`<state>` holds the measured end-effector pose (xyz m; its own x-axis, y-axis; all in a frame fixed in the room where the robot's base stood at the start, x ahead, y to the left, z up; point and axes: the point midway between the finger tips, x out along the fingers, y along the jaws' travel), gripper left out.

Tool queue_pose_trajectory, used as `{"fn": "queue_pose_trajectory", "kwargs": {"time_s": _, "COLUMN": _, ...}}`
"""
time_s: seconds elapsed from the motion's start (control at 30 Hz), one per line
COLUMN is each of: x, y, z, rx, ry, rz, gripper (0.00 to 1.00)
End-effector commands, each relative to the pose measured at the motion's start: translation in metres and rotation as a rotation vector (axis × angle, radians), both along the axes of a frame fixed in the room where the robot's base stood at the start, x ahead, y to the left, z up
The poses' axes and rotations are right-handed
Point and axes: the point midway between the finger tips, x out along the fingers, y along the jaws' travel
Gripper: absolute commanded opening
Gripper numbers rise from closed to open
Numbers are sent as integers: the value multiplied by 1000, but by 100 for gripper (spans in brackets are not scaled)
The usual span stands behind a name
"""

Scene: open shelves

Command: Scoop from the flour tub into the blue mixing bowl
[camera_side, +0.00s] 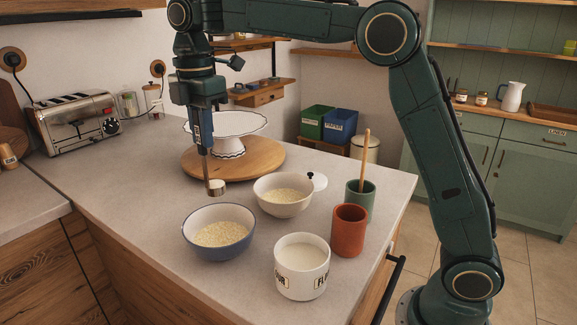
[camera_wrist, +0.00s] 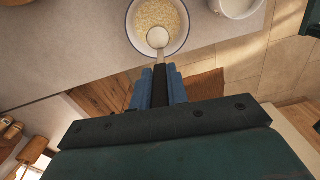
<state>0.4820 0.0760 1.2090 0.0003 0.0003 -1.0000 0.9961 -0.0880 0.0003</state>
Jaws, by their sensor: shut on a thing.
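My gripper (camera_side: 204,150) is shut on the dark handle of a small metal scoop (camera_side: 216,187), held upright. The scoop hangs above and behind the blue mixing bowl (camera_side: 218,251), apart from it. In the wrist view, my gripper (camera_wrist: 160,74) points at the bowl (camera_wrist: 134,25), and the scoop (camera_wrist: 158,38) overlaps its near inside. The scoop's top looks white; its fill is hard to tell from its cup. The blue bowl holds pale flakes or grains. The white flour tub (camera_side: 301,284), labelled and full of white powder, stands front right; its edge shows in the wrist view (camera_wrist: 236,13).
A cream bowl (camera_side: 283,209) of pale flakes stands behind the tub. A red cup (camera_side: 349,235) and a green cup (camera_side: 362,203) with a wooden stick are to the right. A cake stand on a round board (camera_side: 258,160) is behind.

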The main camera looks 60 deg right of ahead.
Motion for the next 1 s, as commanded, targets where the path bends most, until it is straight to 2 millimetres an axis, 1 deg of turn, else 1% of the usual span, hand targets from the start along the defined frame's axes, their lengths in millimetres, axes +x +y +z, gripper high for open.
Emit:
{"fn": "queue_pose_trajectory", "kwargs": {"time_s": 0.2, "x": 3, "y": 1, "z": -1, "rx": 0, "ry": 0, "rz": 49, "gripper": 0}}
{"fn": "queue_pose_trajectory", "kwargs": {"time_s": 0.57, "x": 2, "y": 1, "z": -5, "rx": 0, "ry": 1, "rz": 48, "gripper": 0}}
{"fn": "queue_pose_trajectory", "kwargs": {"time_s": 0.77, "x": 2, "y": 1, "z": -17, "rx": 0, "ry": 2, "rz": 47, "gripper": 0}}
{"fn": "queue_pose_trajectory", "kwargs": {"time_s": 1.0, "x": 2, "y": 1, "z": -36, "rx": 0, "ry": 3, "rz": 47, "gripper": 0}}
